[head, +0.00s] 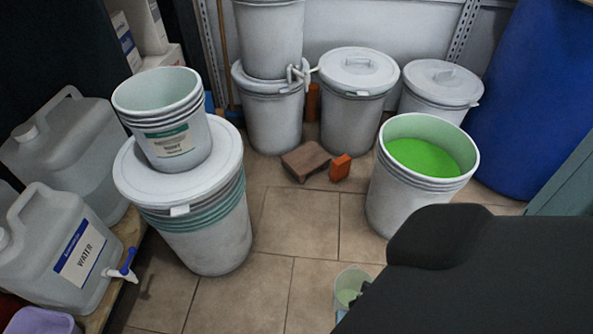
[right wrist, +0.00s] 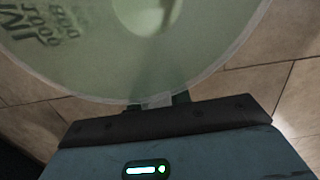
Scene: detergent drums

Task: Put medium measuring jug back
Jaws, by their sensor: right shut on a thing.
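A translucent measuring jug (head: 349,283) with a pale green tint shows at the bottom of the head view, partly hidden by my black right arm. My right gripper (right wrist: 158,100) is shut on this measuring jug, at the jug's near side in the right wrist view. There the jug (right wrist: 100,45) fills the top of the picture, with printed scale marks on its wall. Whether it is the medium one cannot be told from these frames. My left gripper is not in view.
An open drum (head: 385,200) of green liquid stands beyond my right arm. A lidded drum (head: 215,240) at left carries an open white bucket (head: 160,92). Water canisters (head: 75,262) and a purple tub (head: 48,321) are at far left. Bricks (head: 306,160) lie on the floor; the middle tiles are clear.

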